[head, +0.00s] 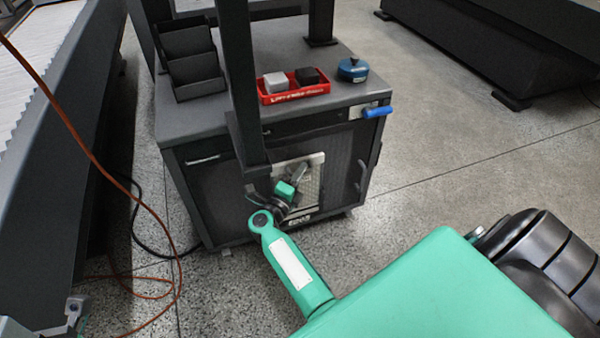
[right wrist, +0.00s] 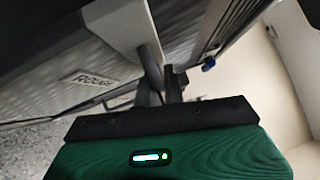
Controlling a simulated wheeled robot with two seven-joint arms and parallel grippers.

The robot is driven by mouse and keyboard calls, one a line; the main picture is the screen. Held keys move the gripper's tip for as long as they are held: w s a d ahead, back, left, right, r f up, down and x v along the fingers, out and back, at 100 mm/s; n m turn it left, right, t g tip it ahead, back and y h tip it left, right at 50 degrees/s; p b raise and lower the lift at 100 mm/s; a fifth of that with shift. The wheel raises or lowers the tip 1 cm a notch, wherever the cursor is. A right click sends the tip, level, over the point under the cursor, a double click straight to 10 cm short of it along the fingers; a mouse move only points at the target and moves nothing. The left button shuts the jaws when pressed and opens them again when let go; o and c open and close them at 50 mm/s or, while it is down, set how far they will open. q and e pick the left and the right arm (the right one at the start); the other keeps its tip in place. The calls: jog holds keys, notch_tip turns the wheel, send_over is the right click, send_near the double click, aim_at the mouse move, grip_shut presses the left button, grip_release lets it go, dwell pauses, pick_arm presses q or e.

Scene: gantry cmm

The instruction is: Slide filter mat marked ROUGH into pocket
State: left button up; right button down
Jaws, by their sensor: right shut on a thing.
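The filter mat (head: 313,188) is a pale panel with a light frame edge along its top. It stands upright at the front of the dark cabinet (head: 225,195). In the right wrist view the mat (right wrist: 45,100) carries a label reading ROUGH. My right gripper (head: 299,172) is shut on the mat's light frame edge, and its fingers also show in the right wrist view (right wrist: 160,80). The pocket cannot be made out clearly; I cannot tell whether the mat's lower edge is in it. A grey part at the lower left, perhaps my left gripper (head: 74,308), shows no clear jaws.
The cabinet top holds a red tray (head: 293,95) with two blocks, a blue round object (head: 353,69) and a dark stepped rack (head: 192,65). A blue handle (head: 377,112) juts from the front right. An orange cable (head: 110,165) hangs at left.

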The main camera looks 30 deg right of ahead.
jog(key=shift+f, duration=0.1)
notch_tip(320, 180, down, 2)
jog(key=shift+f+b, duration=0.2)
jog(key=shift+b, duration=0.85)
jog(key=c, duration=1.4)
grip_release()
jog(key=shift+a, duration=0.1)
